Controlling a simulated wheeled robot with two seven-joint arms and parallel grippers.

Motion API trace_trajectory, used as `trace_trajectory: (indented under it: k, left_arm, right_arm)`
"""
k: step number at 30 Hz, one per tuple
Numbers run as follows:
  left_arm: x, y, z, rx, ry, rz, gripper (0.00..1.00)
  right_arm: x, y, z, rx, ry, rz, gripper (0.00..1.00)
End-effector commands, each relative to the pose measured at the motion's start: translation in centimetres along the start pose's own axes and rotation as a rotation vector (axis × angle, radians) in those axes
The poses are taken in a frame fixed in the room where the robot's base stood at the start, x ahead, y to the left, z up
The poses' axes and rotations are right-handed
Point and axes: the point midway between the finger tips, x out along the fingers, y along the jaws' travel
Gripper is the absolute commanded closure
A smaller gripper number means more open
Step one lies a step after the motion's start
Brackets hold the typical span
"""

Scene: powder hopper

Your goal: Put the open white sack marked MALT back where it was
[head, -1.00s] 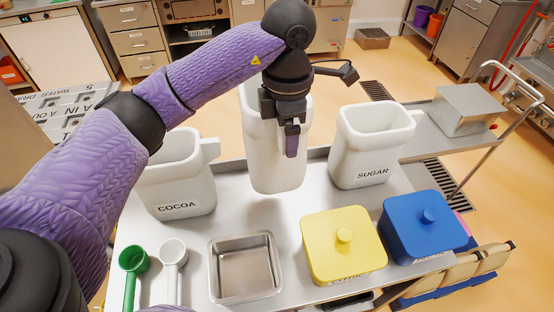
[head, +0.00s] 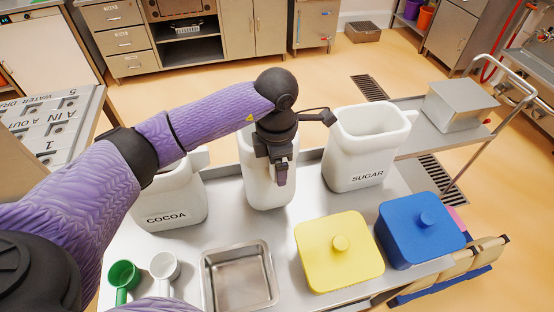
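A white open-topped sack (head: 256,185) stands upright at the middle of the steel table, between the sack marked COCOA (head: 172,205) and the sack marked SUGAR (head: 362,158). No MALT marking shows on it, and my arm hides its top. My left gripper (head: 281,178) points down at the near side of this sack, with its fingers close together on it; the exact grip is hidden. The sack's base appears to be at the table top. My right gripper is not in view.
In front are a yellow lidded box (head: 325,265), a blue lidded box (head: 420,245) and an empty steel tray (head: 205,285). A green scoop (head: 123,275) and a white scoop (head: 164,268) lie at the near left. The neighbouring sacks leave little side room.

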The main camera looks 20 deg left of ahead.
Motion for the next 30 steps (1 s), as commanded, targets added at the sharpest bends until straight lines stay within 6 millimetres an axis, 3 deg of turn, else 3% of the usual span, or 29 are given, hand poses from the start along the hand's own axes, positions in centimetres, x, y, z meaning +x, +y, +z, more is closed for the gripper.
trace_trajectory:
  k: [8,9,10,16,19,20,30]
  left_arm:
    - [1.0,0.0,0.0,0.000,0.000,0.000,0.84]
    - [0.9,0.0,0.0,0.000,0.000,0.000,0.07]
    - [0.9,0.0,0.0,0.000,0.000,0.000,0.01]
    - [0.8,0.0,0.0,0.000,0.000,0.000,0.00]
    - [-0.2,0.0,0.0,0.000,0.000,0.000,0.00]
    - [-0.9,0.0,0.0,0.000,0.000,0.000,0.00]
    - [-9.7,0.1,0.1,0.000,-0.003,0.003,0.00]
  right_arm:
    - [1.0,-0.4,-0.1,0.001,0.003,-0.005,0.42]
    - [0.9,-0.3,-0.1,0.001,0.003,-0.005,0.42]
    - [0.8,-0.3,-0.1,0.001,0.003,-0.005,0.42]
    - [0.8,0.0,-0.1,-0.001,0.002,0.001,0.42]
    - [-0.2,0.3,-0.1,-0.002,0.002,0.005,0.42]
    - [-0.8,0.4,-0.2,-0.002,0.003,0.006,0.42]
    - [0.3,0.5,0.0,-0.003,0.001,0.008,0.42]
